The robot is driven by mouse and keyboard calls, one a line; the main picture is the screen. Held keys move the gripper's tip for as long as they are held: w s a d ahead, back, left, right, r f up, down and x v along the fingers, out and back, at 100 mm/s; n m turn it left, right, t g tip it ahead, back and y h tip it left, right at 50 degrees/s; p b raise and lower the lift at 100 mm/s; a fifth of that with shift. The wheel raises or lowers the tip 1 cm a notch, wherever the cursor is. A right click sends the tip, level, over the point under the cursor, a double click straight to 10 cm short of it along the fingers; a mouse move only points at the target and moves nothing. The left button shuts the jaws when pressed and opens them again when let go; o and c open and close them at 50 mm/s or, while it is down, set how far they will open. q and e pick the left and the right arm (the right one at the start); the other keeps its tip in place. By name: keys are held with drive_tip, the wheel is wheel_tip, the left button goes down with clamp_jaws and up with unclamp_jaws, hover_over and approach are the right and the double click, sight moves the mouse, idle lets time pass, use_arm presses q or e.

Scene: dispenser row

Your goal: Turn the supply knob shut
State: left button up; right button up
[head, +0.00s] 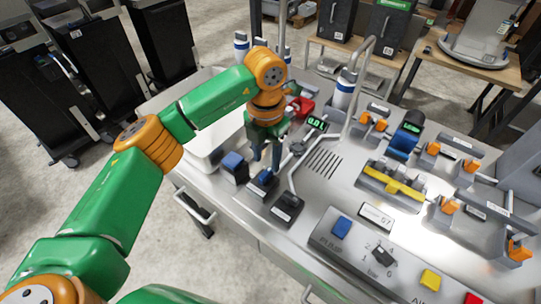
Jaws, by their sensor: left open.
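My left gripper (267,153) hangs fingers down over the left part of the steel bench, with its two fingers apart and nothing seen between them. A red part (303,105) shows just behind and to the right of the gripper, partly hidden by it. A black knob (384,257) stands on the sloped front panel (335,249), with the numbers 2, 4, 6 and the word bar around it. It is well to the right of the gripper and apart from it. I cannot read which control is marked supply. My right gripper is not in view.
The steel bench (262,217) carries black blocks (287,208), a lit display (316,124), a bent metal pipe (357,92) and a yellow-barred fixture (393,182). Blue (341,228), yellow (430,279) and red (473,299) buttons flank the knob. Orange-clipped holders crowd the right.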

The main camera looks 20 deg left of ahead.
sight(266, 173)
use_arm(q)
drive_tip(key=s+f, duration=0.1)
drive_tip(key=s+f+p, duration=0.1)
drive_tip(key=f, duration=0.1)
drive_tip(key=shift+w+f, duration=0.35)
drive_tip(key=shift+w, duration=0.3)
drive_tip(key=shift+c, duration=0.5)
drive_tip(key=shift+s, duration=0.2)
clamp_jaws()
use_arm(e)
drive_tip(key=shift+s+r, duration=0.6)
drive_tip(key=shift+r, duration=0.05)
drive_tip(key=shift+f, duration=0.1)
